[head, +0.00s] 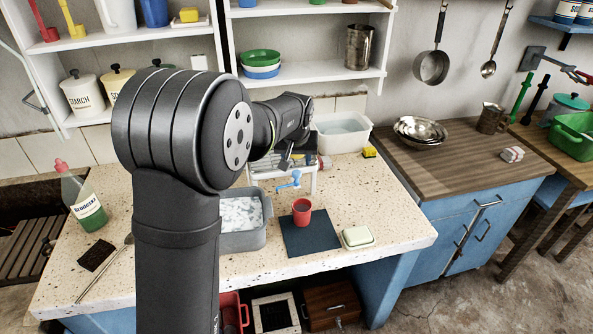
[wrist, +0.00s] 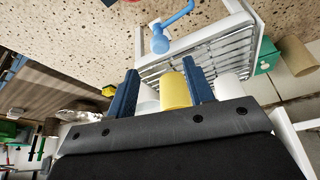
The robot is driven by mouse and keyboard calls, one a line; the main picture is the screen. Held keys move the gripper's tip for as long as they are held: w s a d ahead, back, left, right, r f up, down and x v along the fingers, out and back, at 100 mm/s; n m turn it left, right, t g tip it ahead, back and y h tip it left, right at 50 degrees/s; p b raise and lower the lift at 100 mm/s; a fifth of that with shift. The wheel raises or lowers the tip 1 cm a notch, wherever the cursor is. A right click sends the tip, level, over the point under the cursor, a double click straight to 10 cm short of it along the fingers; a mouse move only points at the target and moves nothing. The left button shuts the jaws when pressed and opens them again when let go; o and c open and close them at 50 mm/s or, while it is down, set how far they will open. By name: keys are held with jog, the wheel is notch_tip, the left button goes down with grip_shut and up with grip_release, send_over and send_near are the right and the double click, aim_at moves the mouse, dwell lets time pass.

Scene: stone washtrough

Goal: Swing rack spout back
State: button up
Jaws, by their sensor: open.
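The white dish rack (head: 268,172) stands on the speckled stone counter, partly hidden behind my arm and gripper. Its blue spout (head: 290,182) sticks out at the rack's front, above the counter. In the wrist view the spout (wrist: 172,27) angles away from the edge of the slatted rack (wrist: 185,62). My gripper (wrist: 160,68) is open over the rack, its two blue fingers apart from the spout. A yellow cylinder (wrist: 174,90) and white cylinders show between and beside the fingers; I cannot tell that they touch them.
A grey basin (head: 245,240) of sudsy water stands in front of the rack. A red cup (head: 302,212) stands on a dark mat (head: 308,238), with a soap dish (head: 358,237) beside it. A white tub (head: 343,132) stands behind right. Shelves hang above the back counter.

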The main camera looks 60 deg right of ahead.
aim_at(297, 172)
jog(key=x, duration=0.7)
jog(key=shift+f, duration=0.15)
jog(key=c, duration=1)
jog(key=shift+m, duration=0.3)
jog(key=shift+m+g, duration=0.4)
jog(key=shift+m, duration=0.1)
